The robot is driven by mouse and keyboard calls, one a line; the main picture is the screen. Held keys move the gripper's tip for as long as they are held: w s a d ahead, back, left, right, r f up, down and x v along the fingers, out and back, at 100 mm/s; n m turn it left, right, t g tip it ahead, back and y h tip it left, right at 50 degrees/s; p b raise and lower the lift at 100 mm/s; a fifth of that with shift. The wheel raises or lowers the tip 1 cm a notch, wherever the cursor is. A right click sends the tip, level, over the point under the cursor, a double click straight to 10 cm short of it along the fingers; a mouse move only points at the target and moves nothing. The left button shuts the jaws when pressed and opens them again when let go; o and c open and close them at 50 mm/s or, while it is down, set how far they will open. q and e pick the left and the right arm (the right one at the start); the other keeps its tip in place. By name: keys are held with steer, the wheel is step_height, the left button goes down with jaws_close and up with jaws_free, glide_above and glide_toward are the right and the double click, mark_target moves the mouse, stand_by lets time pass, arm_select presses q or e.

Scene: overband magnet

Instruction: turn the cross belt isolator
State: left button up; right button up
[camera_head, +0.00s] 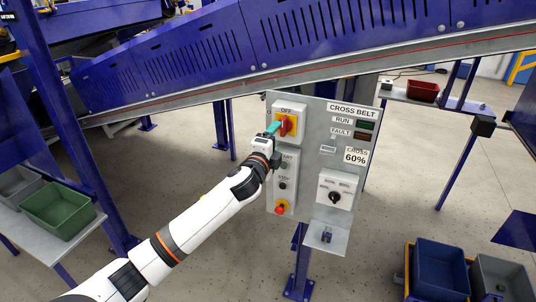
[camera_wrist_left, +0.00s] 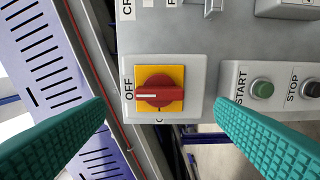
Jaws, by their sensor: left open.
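The cross belt isolator (camera_head: 291,123) is a red rotary handle on a yellow plate, at the upper left of the grey control panel (camera_head: 318,240). The label OFF stands above it. In the left wrist view the red handle (camera_wrist_left: 158,92) is in the middle, its white mark on the side of the OFF label. My left gripper (camera_head: 273,128) has teal fingers and is at the isolator, partly covering its left side. In the wrist view my left gripper (camera_wrist_left: 160,104) is open, one finger on each side of the handle, with gaps to it. My right gripper is out of view.
Below the isolator sit a green start button (camera_wrist_left: 262,89), a dark stop button (camera_wrist_left: 311,88) and a red emergency stop (camera_head: 281,208). A black knob (camera_head: 334,196) is at the lower right of the panel. A blue conveyor (camera_head: 330,40) runs behind. A green bin (camera_head: 58,208) stands left.

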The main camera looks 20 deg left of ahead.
arm_select(q)
steer(key=shift+s+a+b, duration=0.1)
steer(key=shift+s+b, duration=0.5)
steer(key=shift+s, duration=1.95)
steer(key=shift+f, duration=0.1)
steer(key=s+a+f+n+g+b, duration=0.1)
steer(key=s+f+n+g, duration=0.1)
steer(key=f, duration=1)
steer(key=s+a+f+n+g+y, duration=0.1)
steer(key=s+a+f+n+g, duration=0.1)
steer(key=f, duration=0.9)
steer(key=s+a+f+n+g+b, duration=0.1)
steer(key=s+f+n+g, duration=0.1)
steer(key=f, duration=1)
steer(key=s+f+n+g+b, duration=0.1)
steer(key=s+f+n+g, duration=0.35)
steer(key=s+f, duration=1.35)
steer(key=s+d+f+n+g, duration=0.1)
steer(key=s+f+g, duration=0.1)
steer(key=s+f, duration=0.4)
steer(key=s+d+f+n+g+b, duration=0.1)
steer(key=s+f, duration=0.5)
steer(key=s, duration=1)
steer(key=s+d+f+n+g+b, duration=0.1)
steer(key=s+f+n+g, duration=0.2)
steer(key=s, duration=0.9)
step_height(320, 180, down, 3)
steer(key=shift+d+f, duration=0.1)
steer(key=shift+d, duration=0.05)
